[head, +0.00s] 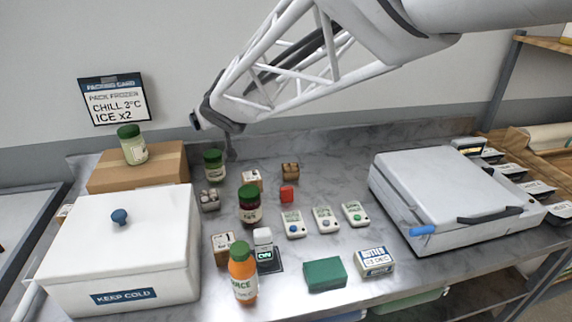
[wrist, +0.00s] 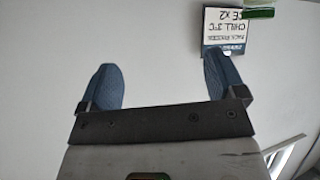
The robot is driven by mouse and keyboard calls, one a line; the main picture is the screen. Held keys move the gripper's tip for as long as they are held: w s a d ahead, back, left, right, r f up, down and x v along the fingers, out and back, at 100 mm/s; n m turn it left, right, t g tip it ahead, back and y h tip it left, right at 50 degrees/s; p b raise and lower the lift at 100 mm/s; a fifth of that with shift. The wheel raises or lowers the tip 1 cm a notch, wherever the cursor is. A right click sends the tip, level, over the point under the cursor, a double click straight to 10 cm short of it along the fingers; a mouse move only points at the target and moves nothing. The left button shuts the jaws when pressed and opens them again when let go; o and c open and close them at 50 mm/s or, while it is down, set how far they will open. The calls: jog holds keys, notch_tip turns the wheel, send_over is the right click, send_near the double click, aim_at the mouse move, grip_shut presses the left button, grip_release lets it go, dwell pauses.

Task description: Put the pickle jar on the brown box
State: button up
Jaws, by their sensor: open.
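A jar with a green lid and pale green contents (head: 132,146) stands upright on top of the brown box (head: 140,173) at the back left. A second green-lidded jar (head: 213,166) stands on the counter right of the box, and a dark red jar with a green lid (head: 250,207) stands nearer the front. I cannot read the labels to tell which holds pickles. My gripper (wrist: 163,85) is open and empty, with bare wall between its blue fingers. In the head view it is up near the wall, above the second jar and right of the box.
A white lidded cooler (head: 125,245) stands before the box. An orange juice bottle (head: 242,274), small cartons, timers (head: 325,219), a green block (head: 325,274) and a butter pack (head: 374,262) crowd the middle. A large grey case (head: 450,195) is at right. A card (head: 113,99) hangs on the wall.

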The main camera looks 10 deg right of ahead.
jog(key=s+d+f+m+g+h, duration=0.3)
jog(key=s+d+m+g+h, duration=0.15)
jog(key=s+d, duration=1.2)
jog(key=s+d+f+g, duration=0.2)
jog(key=s, duration=0.7)
jog(key=s+d+f+g, duration=0.2)
jog(key=s+f, duration=0.1)
jog(key=s, duration=0.7)
jog(key=shift+s+f+y, duration=0.2)
jog(key=shift+y, duration=0.25)
